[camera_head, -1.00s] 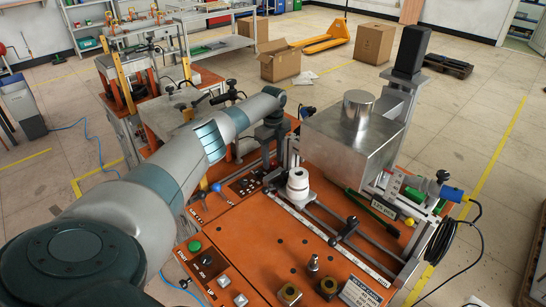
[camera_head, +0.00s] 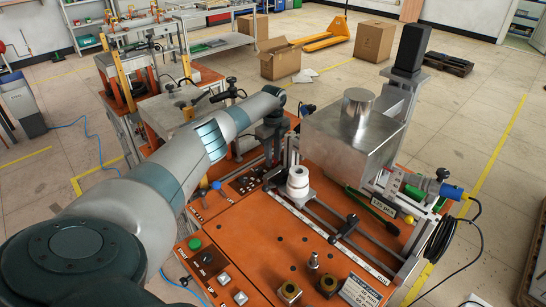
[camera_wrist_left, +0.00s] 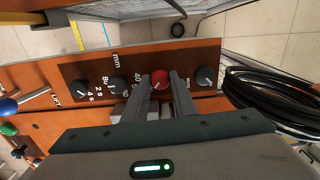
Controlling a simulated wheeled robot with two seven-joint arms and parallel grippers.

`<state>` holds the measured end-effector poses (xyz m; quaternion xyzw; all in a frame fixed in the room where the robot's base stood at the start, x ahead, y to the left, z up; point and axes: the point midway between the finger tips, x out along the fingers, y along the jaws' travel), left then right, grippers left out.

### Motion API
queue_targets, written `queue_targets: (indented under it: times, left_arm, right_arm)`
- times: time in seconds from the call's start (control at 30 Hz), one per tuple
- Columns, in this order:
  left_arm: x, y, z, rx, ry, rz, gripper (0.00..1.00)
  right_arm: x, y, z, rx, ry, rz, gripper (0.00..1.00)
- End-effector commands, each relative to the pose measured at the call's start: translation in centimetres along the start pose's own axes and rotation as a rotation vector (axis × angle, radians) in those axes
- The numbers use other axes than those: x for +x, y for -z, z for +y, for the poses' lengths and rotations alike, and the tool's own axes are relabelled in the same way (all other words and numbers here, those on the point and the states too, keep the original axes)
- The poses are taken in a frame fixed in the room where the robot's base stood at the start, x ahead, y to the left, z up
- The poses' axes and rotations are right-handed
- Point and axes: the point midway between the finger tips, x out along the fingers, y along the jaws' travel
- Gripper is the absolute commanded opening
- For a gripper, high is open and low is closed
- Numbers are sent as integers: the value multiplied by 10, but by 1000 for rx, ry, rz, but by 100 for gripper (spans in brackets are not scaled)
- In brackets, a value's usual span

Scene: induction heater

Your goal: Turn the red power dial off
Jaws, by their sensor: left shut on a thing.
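The red power dial (camera_wrist_left: 160,78) sits in a row of black dials on a dark control panel in the left wrist view. My left gripper (camera_wrist_left: 161,84) has one finger on each side of it and is shut on it. The dial's pointer mark is too small to read surely. In the head view, my left gripper (camera_head: 270,140) points down at the far end of the orange bench, and the red dial cannot be made out there. My right gripper is not in view.
Black dials (camera_wrist_left: 117,84) and (camera_wrist_left: 206,76) flank the red one. A blue-knobbed lever (camera_wrist_left: 9,106) is at left and a coiled black cable (camera_wrist_left: 265,95) at right. In the head view, a metal box (camera_head: 350,135) and white cylinder (camera_head: 298,182) stand right of my gripper.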

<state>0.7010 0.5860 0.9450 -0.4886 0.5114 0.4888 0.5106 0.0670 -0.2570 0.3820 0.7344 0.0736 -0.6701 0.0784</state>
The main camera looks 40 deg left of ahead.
Motion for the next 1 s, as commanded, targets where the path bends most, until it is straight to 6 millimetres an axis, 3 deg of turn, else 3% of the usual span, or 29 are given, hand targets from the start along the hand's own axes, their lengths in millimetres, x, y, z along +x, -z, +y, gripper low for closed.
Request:
queue_targets:
  times: [0.27,1.0]
  left_arm:
    - [-1,0,0,-151,1,0,2]
    - [-2,0,-1,-769,2,0,2]
  right_arm:
    - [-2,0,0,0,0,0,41]
    - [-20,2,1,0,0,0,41]
